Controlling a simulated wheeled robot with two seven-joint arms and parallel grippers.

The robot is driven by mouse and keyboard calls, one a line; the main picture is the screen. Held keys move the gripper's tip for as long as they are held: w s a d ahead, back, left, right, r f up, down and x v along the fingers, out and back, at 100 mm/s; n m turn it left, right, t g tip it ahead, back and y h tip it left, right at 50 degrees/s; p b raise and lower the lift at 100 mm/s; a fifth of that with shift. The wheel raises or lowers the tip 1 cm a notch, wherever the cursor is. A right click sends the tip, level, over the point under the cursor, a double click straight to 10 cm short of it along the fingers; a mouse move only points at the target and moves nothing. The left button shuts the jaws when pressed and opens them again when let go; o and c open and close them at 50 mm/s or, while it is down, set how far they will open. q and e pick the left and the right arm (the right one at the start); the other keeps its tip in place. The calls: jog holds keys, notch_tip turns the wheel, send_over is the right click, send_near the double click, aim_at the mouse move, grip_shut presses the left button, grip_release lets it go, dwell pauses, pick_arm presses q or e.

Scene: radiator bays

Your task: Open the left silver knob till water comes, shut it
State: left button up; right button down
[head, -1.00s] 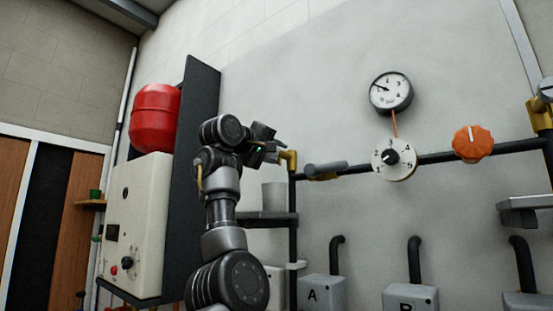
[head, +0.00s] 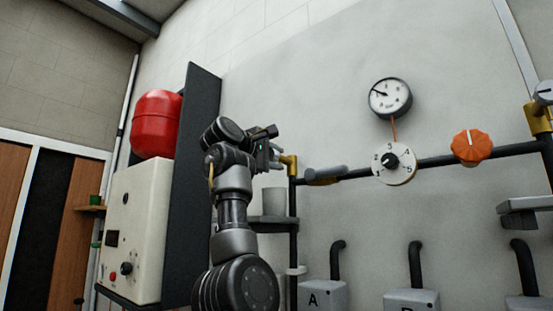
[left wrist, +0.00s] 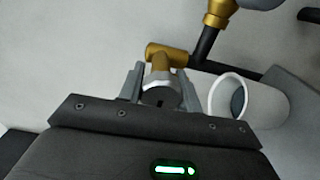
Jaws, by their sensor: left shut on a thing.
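The left silver knob (left wrist: 160,97) sits on the end of a brass fitting (left wrist: 168,55) in the left wrist view, with a dark slot on its face. My left gripper (left wrist: 160,88) has one finger on each side of it and is shut on it. In the head view my left gripper (head: 278,152) is at the brass fitting (head: 290,160) on the pipe's left end, and hides the knob. A pale cup (head: 273,201) stands below; the left wrist view shows the cup (left wrist: 216,100) with a dark inside. I see no water stream. My right gripper is out of view.
A grey-handled valve (head: 325,174), a numbered white dial (head: 395,163) and an orange knob (head: 472,146) sit along the pipe to the right. A pressure gauge (head: 390,97) is above. A dark upright panel (head: 195,180) and a cream boiler (head: 133,240) stand left of my arm.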

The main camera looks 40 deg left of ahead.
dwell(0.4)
pick_arm(q)
jog(key=o, duration=0.9)
jog(key=shift+s+f, duration=0.1)
jog(key=shift+s, duration=0.1)
jog(key=s+b, duration=0.5)
jog(key=s, duration=0.5)
jog(key=shift+s, duration=0.25)
